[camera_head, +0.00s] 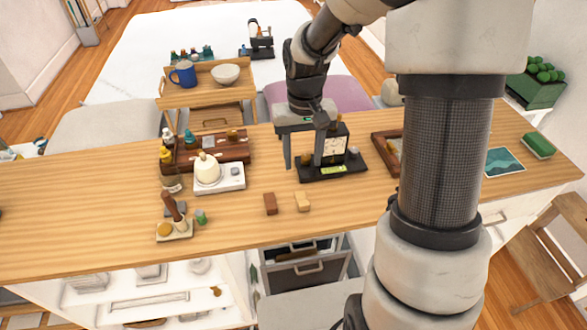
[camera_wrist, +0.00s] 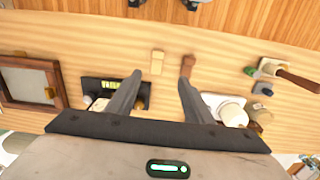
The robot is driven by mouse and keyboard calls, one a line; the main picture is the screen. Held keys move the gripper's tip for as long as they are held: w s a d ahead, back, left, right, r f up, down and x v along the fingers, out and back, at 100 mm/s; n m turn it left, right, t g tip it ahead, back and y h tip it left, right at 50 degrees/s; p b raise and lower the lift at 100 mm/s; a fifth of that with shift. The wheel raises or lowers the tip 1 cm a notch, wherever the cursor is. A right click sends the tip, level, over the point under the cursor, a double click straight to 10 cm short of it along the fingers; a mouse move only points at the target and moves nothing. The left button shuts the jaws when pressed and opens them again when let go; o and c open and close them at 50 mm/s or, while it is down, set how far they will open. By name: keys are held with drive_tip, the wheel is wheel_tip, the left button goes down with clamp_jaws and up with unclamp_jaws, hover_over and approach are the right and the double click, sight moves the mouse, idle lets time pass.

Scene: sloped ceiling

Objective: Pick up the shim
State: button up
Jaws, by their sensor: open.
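Two small blocks lie on the wooden counter near its front edge: a reddish-brown block (camera_head: 270,204) and a pale wood block (camera_head: 302,201) to its right. Either could be the shim; I cannot tell which by name. In the wrist view the pale block (camera_wrist: 157,62) lies beyond the gap between my fingertips, and the brown block (camera_wrist: 187,66) appears just past one fingertip. My gripper (camera_head: 303,158) is open and empty, pointing down above the counter, behind both blocks. Its two spread fingers also show in the wrist view (camera_wrist: 160,83).
A dial gauge on a black base (camera_head: 335,168) stands close beside my fingers. A white scale (camera_head: 230,180) with a cream pot (camera_head: 207,168) is at left. A framed tray (camera_head: 379,142) is at right. A brush on a small tray (camera_head: 174,226) is front left. Counter around the blocks is clear.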

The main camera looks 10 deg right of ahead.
approach(304, 199)
drive_tip(key=s, duration=0.1)
drive_tip(key=s+a, duration=0.1)
drive_tip(key=s, duration=0.1)
drive_tip(key=shift+a+f, duration=0.2)
drive_tip(key=shift+w+d+f+p, duration=0.15)
drive_tip(key=shift+f+p, duration=0.05)
drive_tip(key=shift+f, duration=1.3)
drive_tip(key=shift+w+d+f+p, duration=0.1)
drive_tip(key=shift+d+f+p, duration=0.05)
drive_tip(key=shift+f, duration=1.3)
drive_tip(key=shift+c, duration=0.2)
drive_tip(key=c, duration=1.1)
